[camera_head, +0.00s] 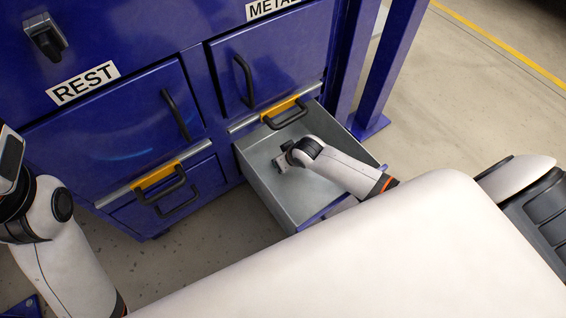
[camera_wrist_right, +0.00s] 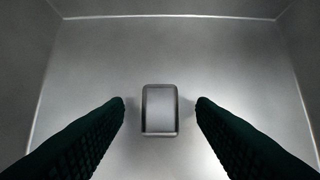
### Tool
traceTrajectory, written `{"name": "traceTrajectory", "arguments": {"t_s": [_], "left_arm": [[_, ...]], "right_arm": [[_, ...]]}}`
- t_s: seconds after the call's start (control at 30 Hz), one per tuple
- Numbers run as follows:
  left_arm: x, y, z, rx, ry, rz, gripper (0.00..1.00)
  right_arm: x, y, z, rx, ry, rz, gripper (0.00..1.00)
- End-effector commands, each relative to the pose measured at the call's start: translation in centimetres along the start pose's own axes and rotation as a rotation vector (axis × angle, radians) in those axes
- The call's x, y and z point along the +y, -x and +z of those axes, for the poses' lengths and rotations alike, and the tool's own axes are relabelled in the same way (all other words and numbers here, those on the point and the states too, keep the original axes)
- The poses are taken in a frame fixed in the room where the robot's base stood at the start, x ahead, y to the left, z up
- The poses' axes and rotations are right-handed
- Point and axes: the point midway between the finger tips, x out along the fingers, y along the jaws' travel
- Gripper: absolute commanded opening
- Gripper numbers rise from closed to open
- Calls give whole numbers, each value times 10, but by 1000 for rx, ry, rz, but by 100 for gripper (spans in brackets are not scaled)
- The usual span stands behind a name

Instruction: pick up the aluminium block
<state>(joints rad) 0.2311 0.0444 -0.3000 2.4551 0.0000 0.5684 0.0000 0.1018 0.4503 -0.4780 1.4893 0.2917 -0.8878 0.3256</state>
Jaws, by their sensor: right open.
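The aluminium block (camera_wrist_right: 160,110) shows in the right wrist view as a small grey rectangle with a darker rim on the drawer's floor. My right gripper (camera_wrist_right: 160,101) is open, with one dark finger on each side of the block and a gap on both sides. In the head view my right arm reaches down into the open metal drawer (camera_head: 263,183). The right gripper hides most of what is beneath it there, and I cannot make out the block for sure. My left gripper (camera_head: 10,160) is at the left edge, partly cut off, and its jaws cannot be judged.
The blue cabinet (camera_head: 130,120) carries a REST label (camera_head: 83,83) and a partly seen METAL label (camera_head: 268,7). Closed doors and drawers have black handles (camera_head: 175,114). The open drawer's walls surround my right gripper. A blue post (camera_head: 383,70) stands right of it.

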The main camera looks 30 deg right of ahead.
Motion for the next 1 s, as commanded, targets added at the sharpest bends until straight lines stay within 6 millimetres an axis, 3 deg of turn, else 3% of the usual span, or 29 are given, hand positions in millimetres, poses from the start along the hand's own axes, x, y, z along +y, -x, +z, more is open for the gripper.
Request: {"name": "traceTrajectory", "arguments": {"t_s": [0.33,0.37,0.63,1.0], "left_arm": [[-1,-4,2,-18,-2,-7,33],[-1,-4,2,-18,-2,-7,33],[-1,-4,2,-18,-2,-7,33],[-1,-7,2,-20,-2,-7,33]], "right_arm": [[0,-7,0,0,1,0,51],[0,-7,0,0,1,0,49],[0,-7,0,0,1,0,5],[0,-4,2,0,1,0,3]]}}
